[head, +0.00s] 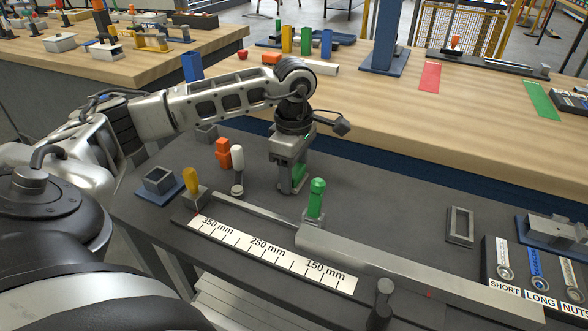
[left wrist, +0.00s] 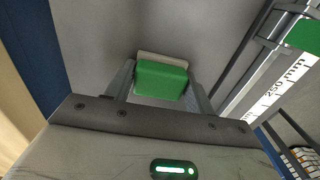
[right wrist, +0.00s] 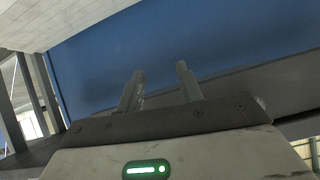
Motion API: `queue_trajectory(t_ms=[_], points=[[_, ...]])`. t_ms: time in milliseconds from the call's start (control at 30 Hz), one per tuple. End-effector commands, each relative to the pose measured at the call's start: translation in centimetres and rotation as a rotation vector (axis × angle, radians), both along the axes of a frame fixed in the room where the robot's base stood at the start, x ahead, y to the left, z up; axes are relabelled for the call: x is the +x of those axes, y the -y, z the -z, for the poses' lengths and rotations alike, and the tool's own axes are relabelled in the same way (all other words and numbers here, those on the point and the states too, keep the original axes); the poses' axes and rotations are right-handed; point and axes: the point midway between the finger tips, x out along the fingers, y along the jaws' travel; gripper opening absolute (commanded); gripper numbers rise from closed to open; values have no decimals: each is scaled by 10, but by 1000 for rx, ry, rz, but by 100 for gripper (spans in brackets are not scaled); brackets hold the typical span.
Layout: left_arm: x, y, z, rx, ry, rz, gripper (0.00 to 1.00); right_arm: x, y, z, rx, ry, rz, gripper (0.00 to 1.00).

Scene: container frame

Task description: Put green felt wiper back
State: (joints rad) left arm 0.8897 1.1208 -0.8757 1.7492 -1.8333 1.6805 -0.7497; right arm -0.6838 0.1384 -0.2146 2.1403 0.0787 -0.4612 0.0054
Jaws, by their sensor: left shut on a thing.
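The green felt wiper, a green block with a pale felt edge, shows between my left fingers in the left wrist view (left wrist: 162,80). In the head view it shows partly as a green patch (head: 298,178), the rest hidden by the fingers. My left gripper (head: 289,186) is shut on it, pointing down low over the dark grey bench top; I cannot tell whether the wiper touches the bench. My right gripper (right wrist: 160,72) is open and empty in front of a blue surface, and is not in the head view.
A green-handled tool (head: 316,199) stands close right of the left gripper, by the ruler (head: 272,258) and long metal bar (head: 390,270). White (head: 238,168), orange (head: 223,154) and yellow (head: 192,182) items stand left. An empty rectangular frame (head: 449,226) lies right, with clear bench before it.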

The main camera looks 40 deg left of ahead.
Motion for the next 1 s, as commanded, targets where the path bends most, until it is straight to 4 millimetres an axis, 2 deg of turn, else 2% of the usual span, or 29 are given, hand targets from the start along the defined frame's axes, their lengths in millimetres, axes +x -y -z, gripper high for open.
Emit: queue_trajectory(t_ms=[33,67,100,133,400,567,1000], points=[[0,0,3,0,0,0,32,0,0,2,2,2,0,36],[0,0,2,0,0,0,59,0,0,1,3,2,1,36],[0,0,2,0,0,0,70,1,0,0,4,3,0,36],[0,0,2,0,0,0,76,1,0,-1,4,4,0,36],[0,0,1,0,0,0,76,2,-1,-7,6,15,1,36],[1,0,-11,0,3,0,76,2,0,-7,3,14,0,36],[1,0,-101,-1,4,0,76,0,0,-1,0,-1,0,36]])
